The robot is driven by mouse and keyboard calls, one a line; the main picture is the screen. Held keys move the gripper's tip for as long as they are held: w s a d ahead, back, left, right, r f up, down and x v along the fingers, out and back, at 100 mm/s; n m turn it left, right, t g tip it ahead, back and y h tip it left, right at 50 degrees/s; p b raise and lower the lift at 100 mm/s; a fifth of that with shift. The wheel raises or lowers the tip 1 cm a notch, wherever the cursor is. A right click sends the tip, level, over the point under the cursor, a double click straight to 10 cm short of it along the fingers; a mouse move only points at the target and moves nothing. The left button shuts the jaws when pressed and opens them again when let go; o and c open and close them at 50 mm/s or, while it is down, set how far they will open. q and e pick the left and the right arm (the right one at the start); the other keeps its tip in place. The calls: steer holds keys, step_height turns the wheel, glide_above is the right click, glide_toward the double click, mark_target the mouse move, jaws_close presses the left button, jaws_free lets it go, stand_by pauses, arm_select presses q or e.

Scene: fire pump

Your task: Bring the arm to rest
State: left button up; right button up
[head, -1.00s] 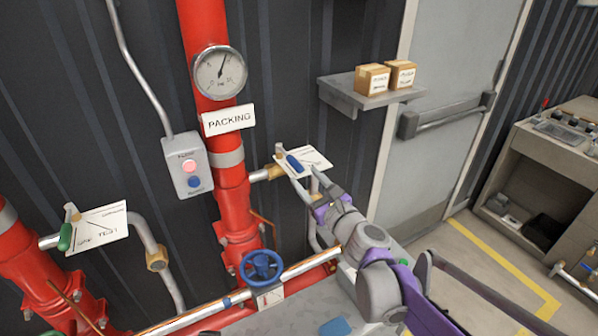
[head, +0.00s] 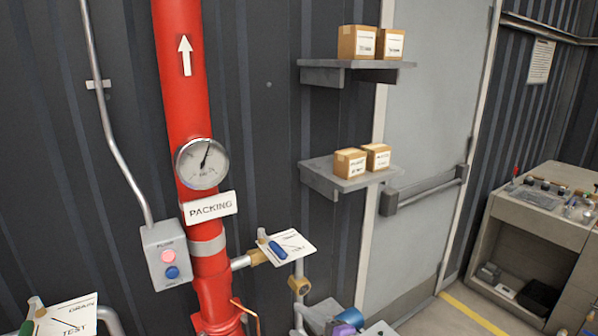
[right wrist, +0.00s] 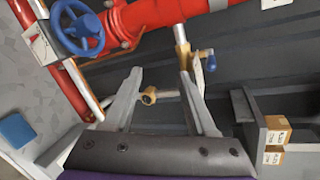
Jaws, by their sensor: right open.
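My right gripper (right wrist: 160,74) shows in the right wrist view with its two grey fingers spread apart and nothing between the tips. Past the tips are a wall pipe with a brass fitting (right wrist: 148,96) and a blue valve lever (right wrist: 210,62), apart from the fingers. In the head view the same blue lever (head: 278,250) lies in front of a white card beside the red riser, with no gripper on it. I cannot make out my right fingers in the head view. My left gripper is in neither view.
A blue handwheel (right wrist: 82,32) and red pipe (right wrist: 150,15) are close by in the wrist view. In the head view, a gauge (head: 202,163) and a button box (head: 167,255) sit left. Shelves with boxes (head: 350,163), a door (head: 430,120) and a bench (head: 540,225) stand right.

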steer(key=s+d+f+n+g+h, duration=0.5)
steer(key=s+d+f+n+h, duration=0.4)
steer(key=s+d+f+n, duration=0.6)
steer(key=s+d, duration=0.2)
steer(key=s, duration=0.2)
steer(key=shift+s+f, duration=0.15)
steer(key=shift+f, duration=0.2)
stand_by(0.3)
